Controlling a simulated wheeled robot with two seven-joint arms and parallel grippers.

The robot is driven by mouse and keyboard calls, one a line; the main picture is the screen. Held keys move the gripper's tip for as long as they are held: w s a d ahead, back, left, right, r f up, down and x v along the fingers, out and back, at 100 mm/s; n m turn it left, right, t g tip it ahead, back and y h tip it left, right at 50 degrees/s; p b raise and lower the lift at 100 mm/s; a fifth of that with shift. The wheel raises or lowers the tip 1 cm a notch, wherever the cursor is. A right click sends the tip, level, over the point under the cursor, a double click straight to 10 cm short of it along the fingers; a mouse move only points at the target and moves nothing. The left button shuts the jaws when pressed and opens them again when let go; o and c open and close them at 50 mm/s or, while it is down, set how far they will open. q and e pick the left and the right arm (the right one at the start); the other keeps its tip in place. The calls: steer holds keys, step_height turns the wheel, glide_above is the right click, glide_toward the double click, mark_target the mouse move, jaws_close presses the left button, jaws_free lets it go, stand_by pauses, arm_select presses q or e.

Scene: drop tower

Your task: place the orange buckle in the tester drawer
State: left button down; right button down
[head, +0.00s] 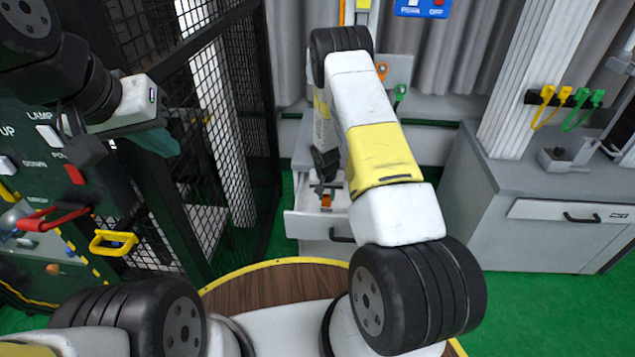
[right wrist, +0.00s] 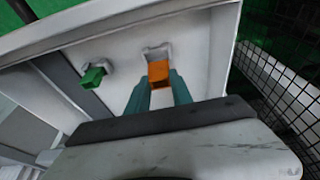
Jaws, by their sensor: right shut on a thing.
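The orange buckle (head: 326,201) is inside the open tester drawer (head: 305,225) in the head view. In the right wrist view the orange buckle (right wrist: 158,73) sits at a grey holder (right wrist: 157,51) on the drawer floor (right wrist: 120,65). My right gripper (head: 321,188) reaches down into the drawer. Its teal fingers (right wrist: 157,90) are shut on the orange buckle, whose near part is between them. A green buckle (right wrist: 93,77) sits at another holder to the left in the right wrist view. My left gripper (head: 155,140) is raised at the left, away from the drawer; its opening is unclear.
A black mesh fence (head: 225,130) stands left of the drawer. A control panel (head: 45,165) with red and yellow handles is at the far left. A grey cabinet (head: 540,220) with yellow and green clips (head: 565,97) above it stands at the right. Green floor lies between.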

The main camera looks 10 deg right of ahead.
mark_target(327, 199)
steer(key=shift+f, duration=1.75)
steer(key=shift+f, duration=0.1)
steer(key=c, duration=1.1)
jaws_free()
